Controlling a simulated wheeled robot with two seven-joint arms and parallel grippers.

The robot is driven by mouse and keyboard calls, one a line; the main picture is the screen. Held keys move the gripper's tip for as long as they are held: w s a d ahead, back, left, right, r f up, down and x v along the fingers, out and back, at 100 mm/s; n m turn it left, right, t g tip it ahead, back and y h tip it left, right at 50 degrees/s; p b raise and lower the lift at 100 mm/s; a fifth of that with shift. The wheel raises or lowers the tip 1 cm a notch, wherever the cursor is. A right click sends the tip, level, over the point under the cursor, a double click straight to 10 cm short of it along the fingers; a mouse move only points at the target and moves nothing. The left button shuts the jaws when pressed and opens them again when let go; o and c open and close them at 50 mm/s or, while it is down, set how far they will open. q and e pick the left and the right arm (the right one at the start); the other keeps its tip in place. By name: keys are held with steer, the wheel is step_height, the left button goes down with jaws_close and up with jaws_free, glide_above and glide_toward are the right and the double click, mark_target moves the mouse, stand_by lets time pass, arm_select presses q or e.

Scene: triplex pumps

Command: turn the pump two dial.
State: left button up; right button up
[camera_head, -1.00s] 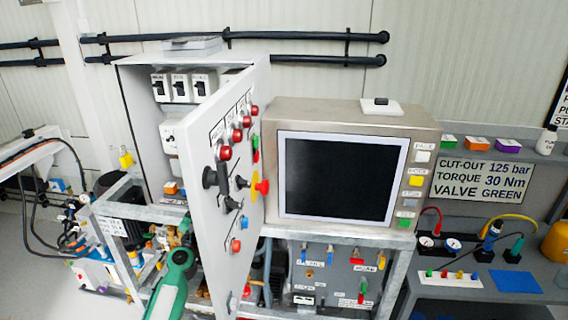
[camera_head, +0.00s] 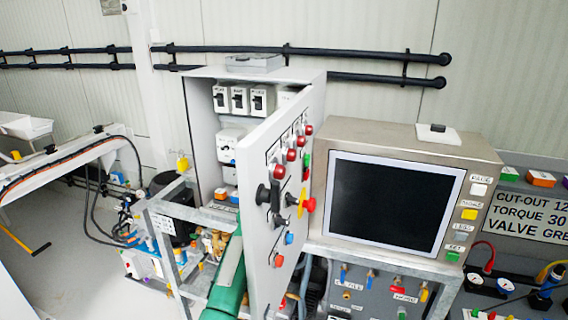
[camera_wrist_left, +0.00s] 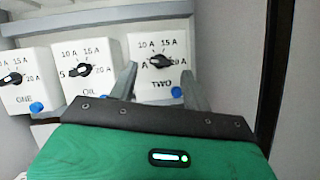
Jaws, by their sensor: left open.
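The pump two dial (camera_wrist_left: 161,61) is a black knob on a white box labelled TWO, marked 10 A, 15 A and 20 A, with a blue button at its lower right. Its white mark seems to face left, but I cannot read it surely. My left gripper (camera_wrist_left: 161,88) is open. Its fingers appear on either side of the lower part of this box; I cannot tell whether they touch it. In the head view my green left arm reaches up behind the cabinet door (camera_head: 280,190), which hides the gripper. My right gripper is out of view.
The OIL dial (camera_wrist_left: 83,70) and ONE dial (camera_wrist_left: 12,78) sit to the left of TWO. The open door, with red buttons and knobs, stands close beside my arm. A screen (camera_head: 390,200) stands at the right.

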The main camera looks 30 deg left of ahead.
arm_select(q)
steer(key=shift+x, duration=1.55)
steer(key=shift+c, duration=0.4)
steer(key=c, duration=0.9)
